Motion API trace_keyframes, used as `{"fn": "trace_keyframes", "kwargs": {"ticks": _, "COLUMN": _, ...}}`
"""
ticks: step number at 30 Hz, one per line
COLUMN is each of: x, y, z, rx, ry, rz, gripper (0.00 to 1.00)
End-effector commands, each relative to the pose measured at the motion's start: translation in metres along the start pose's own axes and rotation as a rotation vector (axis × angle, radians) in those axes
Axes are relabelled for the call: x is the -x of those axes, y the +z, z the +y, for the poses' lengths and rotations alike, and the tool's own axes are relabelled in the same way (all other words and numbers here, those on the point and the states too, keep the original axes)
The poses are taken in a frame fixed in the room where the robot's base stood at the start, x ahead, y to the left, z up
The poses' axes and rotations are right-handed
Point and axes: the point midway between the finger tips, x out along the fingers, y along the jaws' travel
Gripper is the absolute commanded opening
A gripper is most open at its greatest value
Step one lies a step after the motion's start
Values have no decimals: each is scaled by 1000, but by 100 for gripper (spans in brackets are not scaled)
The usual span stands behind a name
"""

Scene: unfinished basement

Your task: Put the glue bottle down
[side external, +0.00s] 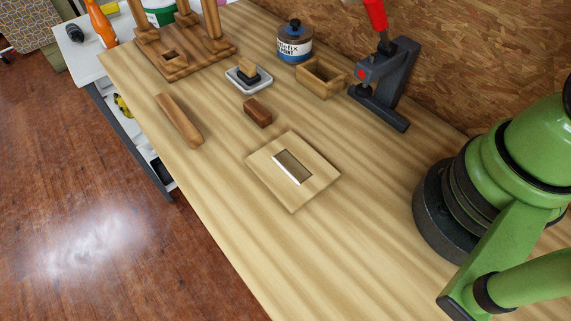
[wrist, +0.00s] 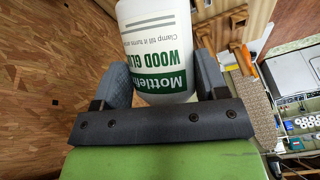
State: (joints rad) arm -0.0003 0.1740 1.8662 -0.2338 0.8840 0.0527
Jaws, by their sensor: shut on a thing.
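The glue bottle (wrist: 155,22) is white with a green label reading "WOOD GLUE", printed upside down in the wrist view. My gripper (wrist: 163,82) is shut on it, with one dark finger on each side of the bottle. The far end of the bottle is cut off by the top of the wrist view. My gripper and the held bottle are not in the side external view, so I cannot tell their height above the bench (side external: 235,215).
A light wooden plate with a rectangular opening (side external: 265,180) lies mid-bench. The near bench is clear.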

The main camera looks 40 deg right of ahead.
Motion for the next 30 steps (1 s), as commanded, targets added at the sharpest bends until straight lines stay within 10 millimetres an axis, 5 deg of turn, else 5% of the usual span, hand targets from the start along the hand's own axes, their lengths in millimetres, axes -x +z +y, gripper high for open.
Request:
{"fn": "trace_keyframes", "kwargs": {"ticks": 8, "x": 6, "y": -3, "z": -1, "rx": 1, "ry": -1, "rz": 9, "gripper": 39}}
{"fn": "trace_keyframes", "kwargs": {"ticks": 16, "x": 49, "y": -17, "z": -7, "rx": 5, "ry": 3, "rz": 56, "gripper": 39}}
{"fn": "trace_keyframes", "kwargs": {"ticks": 23, "x": 30, "y": -18, "z": -33, "rx": -38, "ry": 39, "rz": 166, "gripper": 39}}
{"fn": "trace_keyframes", "kwargs": {"ticks": 30, "x": 19, "y": -24, "z": -81, "rx": -88, "ry": 93, "rz": 324, "gripper": 39}}
